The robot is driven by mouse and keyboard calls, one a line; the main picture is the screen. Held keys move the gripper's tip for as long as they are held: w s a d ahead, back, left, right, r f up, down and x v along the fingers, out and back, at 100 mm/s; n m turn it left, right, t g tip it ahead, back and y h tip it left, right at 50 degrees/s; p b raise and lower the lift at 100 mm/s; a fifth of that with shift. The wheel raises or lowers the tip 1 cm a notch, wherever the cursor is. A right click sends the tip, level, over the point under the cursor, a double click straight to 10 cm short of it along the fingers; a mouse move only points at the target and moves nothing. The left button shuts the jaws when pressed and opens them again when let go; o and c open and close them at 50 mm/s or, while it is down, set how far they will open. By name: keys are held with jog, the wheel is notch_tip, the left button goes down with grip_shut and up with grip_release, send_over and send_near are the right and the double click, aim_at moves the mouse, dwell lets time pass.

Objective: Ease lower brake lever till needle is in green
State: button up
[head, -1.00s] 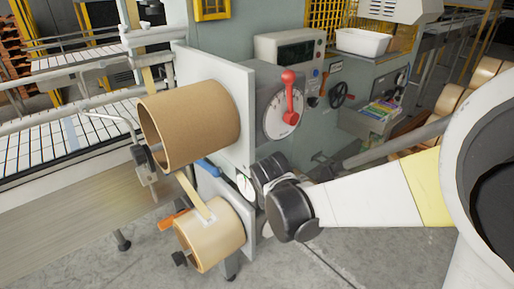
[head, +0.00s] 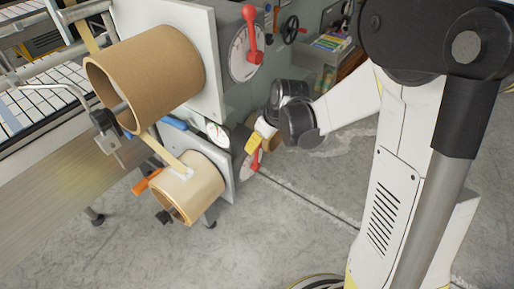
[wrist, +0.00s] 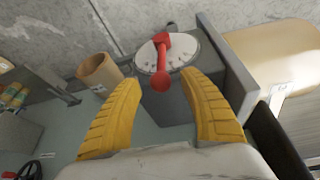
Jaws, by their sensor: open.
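The lower brake lever is red (head: 256,161), on a pale dial, partly hidden behind my gripper in the head view. In the wrist view the red lever (wrist: 161,72) stands over its white dial (wrist: 148,53), with its round knob toward me. My gripper (wrist: 160,82) is open, its yellow fingers on either side of the knob, with gaps showing. In the head view one yellow finger (head: 254,143) shows beside the lower dial. A small round gauge (head: 217,133) sits on the panel edge left of my gripper; its needle and green zone are too small to read.
The upper red lever (head: 251,38) stands on its own dial above. A large cardboard roll (head: 150,75) and a smaller tape roll (head: 190,188) stick out at left. The floor at right is open.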

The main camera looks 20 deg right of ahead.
jog(key=shift+x, duration=0.9)
grip_shut()
jog(key=shift+s+a+t+h+b, duration=0.4)
jog(key=shift+a+h, duration=0.1)
jog(key=shift+a, duration=0.1)
grip_release()
jog(key=shift+r, duration=0.1)
